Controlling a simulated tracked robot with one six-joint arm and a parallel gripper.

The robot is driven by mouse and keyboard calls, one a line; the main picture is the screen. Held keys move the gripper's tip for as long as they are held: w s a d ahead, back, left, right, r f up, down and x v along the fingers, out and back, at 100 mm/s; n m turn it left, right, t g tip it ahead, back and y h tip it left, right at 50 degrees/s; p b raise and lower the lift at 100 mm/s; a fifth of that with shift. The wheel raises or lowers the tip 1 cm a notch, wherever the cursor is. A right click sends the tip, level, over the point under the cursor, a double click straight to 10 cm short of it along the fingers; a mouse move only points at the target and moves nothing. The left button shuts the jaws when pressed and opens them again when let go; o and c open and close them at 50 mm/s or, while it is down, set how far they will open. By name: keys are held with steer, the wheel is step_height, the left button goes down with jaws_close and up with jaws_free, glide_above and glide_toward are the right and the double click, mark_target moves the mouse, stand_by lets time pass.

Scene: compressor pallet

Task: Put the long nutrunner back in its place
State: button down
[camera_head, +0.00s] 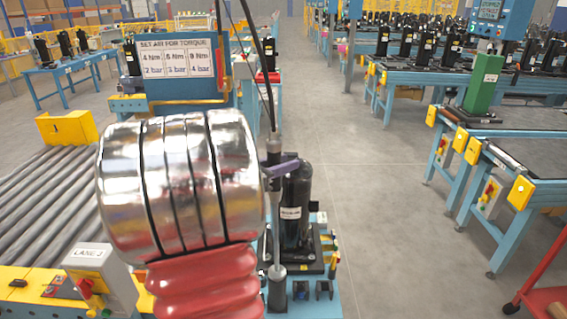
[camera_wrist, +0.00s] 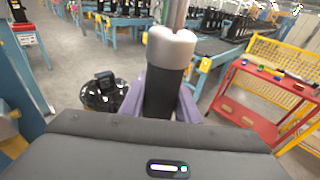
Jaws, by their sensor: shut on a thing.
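The long nutrunner (camera_head: 275,148) stands upright in the head view, with a black body and a thin grey shaft reaching down. A dark cable runs up from its top. My gripper (camera_head: 281,167) has purple fingers shut on the nutrunner. In the wrist view the fingers (camera_wrist: 163,100) clasp its dark body (camera_wrist: 165,85), which has a pale collar on top. The nutrunner's lower end is beside a black compressor (camera_head: 297,205), which also shows in the wrist view (camera_wrist: 103,97). I cannot tell whether the tip touches anything. My own arm hides much of the area left of the tool.
Small black holders (camera_head: 300,291) sit on the blue station's front edge. A torque sign (camera_head: 180,62) stands behind. A roller conveyor (camera_head: 45,200) lies left. Blue benches (camera_head: 520,150) stand right, past clear floor (camera_head: 385,230). A red cart (camera_wrist: 262,97) is right in the wrist view.

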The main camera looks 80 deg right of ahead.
steer(key=shift+f, duration=0.5)
stand_by(0.6)
steer(key=c, duration=1.3)
jaws_free()
steer(key=shift+f, duration=0.1)
steer(key=shift+c, duration=0.2)
steer(key=shift+o, duration=0.4)
steer(key=shift+f, duration=0.15)
steer(key=v, duration=1.3)
steer(key=shift+w+a, duration=0.25)
steer(key=shift+a, duration=0.05)
